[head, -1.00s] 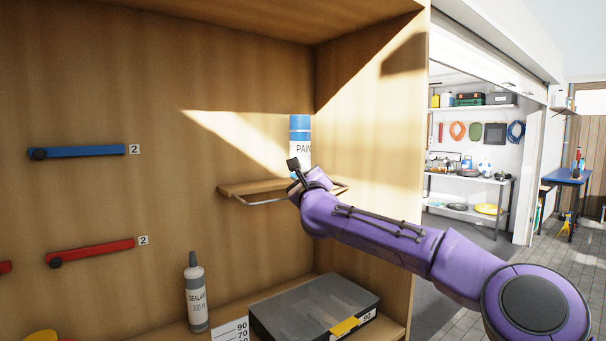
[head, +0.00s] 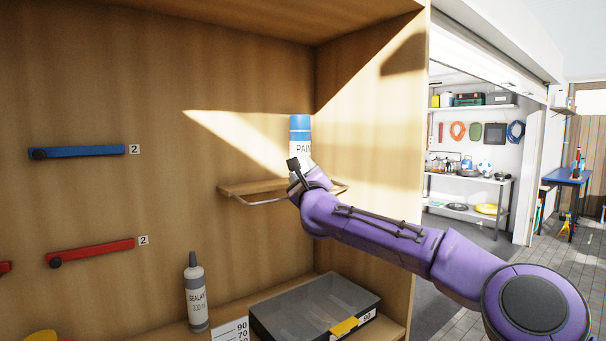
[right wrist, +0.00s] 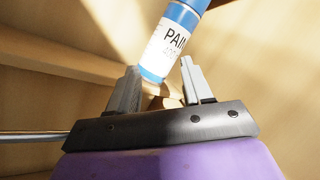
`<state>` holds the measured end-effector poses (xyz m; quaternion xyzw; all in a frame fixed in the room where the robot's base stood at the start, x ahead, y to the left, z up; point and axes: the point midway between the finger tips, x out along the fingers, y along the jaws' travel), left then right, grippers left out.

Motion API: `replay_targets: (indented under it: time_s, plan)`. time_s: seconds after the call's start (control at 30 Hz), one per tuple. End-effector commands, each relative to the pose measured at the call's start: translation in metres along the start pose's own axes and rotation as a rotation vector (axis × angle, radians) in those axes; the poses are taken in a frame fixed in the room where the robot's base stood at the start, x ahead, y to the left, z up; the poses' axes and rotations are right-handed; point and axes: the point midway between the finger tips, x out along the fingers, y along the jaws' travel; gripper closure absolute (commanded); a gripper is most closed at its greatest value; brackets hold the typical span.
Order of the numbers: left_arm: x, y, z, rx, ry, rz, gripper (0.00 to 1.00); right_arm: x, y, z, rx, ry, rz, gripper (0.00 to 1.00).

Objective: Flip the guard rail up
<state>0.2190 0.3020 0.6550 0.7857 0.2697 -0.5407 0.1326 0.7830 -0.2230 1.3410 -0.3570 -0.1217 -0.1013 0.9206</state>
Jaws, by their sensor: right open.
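The guard rail (head: 266,202) is a thin metal bar hanging around the front of a small wooden shelf (head: 250,187), at or below the shelf's level. My right gripper (head: 296,164) is at the shelf's right part, in front of a white and blue paint bottle (head: 300,124). In the right wrist view, my right gripper's fingers (right wrist: 160,72) are apart with nothing clearly held, and the bottle (right wrist: 172,42) stands beyond them. A metal bar (right wrist: 30,137), likely the rail, runs in from the left beside the gripper's body. Contact with it cannot be told. My left gripper is not in view.
A sealant bottle (head: 195,293) and a grey case (head: 315,304) stand on the lower board. A blue lever (head: 85,152) and a red lever (head: 95,251) are on the back panel. The cabinet's side wall (head: 385,150) is close right of the shelf.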

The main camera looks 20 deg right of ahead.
Motion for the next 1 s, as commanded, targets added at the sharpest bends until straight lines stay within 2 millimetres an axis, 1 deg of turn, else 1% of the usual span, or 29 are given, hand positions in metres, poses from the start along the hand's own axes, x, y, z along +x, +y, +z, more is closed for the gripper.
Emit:
replay_targets:
  time_s: [0.07,0.17,0.27,0.4,0.5,0.6,0.7,0.93,0.97,1.0]
  plan:
    - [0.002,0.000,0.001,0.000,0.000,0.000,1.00,-0.002,0.000,-0.001,0.000,0.000,0.000,0.50]
    - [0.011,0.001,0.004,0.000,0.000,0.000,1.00,-0.012,0.002,-0.003,0.000,-0.001,0.001,0.50]
    - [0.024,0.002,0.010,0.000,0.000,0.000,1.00,-0.033,0.004,-0.005,0.002,-0.001,0.001,0.50]
    - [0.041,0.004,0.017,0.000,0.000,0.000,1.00,-0.067,0.004,-0.005,0.002,-0.002,0.000,0.50]
    - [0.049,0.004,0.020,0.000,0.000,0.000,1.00,-0.087,0.003,-0.003,0.001,-0.002,0.000,0.50]
    - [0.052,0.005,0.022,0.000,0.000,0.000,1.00,-0.100,0.001,-0.002,0.001,-0.001,0.000,0.50]
    - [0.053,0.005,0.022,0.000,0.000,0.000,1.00,-0.105,0.001,-0.001,0.000,0.000,0.000,0.50]
    - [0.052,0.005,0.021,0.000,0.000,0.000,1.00,-0.105,0.000,0.000,0.000,0.000,0.000,0.50]
    - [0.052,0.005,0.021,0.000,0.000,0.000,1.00,-0.105,0.000,0.000,0.000,0.000,0.001,0.60]
    - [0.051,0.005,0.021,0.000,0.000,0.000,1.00,-0.105,0.001,0.000,-0.003,0.001,0.002,0.73]
